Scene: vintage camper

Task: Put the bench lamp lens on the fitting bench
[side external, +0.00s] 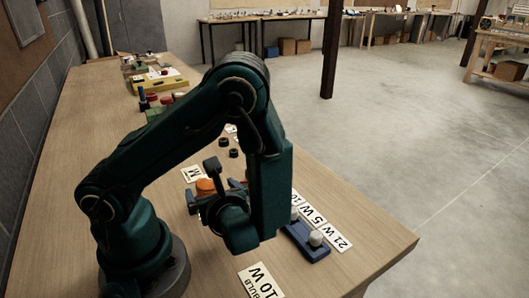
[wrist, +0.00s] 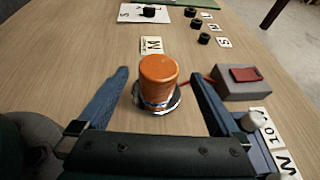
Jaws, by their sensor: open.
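The orange lens (wrist: 158,72) is a short cylinder with a rounded top edge. It stands upright on a round silver base (wrist: 170,108) on the wooden bench (wrist: 90,55). In the side view the lens (side external: 205,185) shows beside my gripper, partly hidden by my arm. My gripper (wrist: 158,76) is open, with one blue finger to the left of the lens and one to the right. Gaps show between lens and fingers, and nothing is held. The wooden bench (side external: 110,130) also fills the left of the side view.
A grey box (wrist: 240,85) with a red top stands close to the right finger. A blue block (side external: 307,240) with white knobs and several cards (side external: 313,215) lie to the right. Black rings (wrist: 204,38) and a yellow case (side external: 160,80) are farther back.

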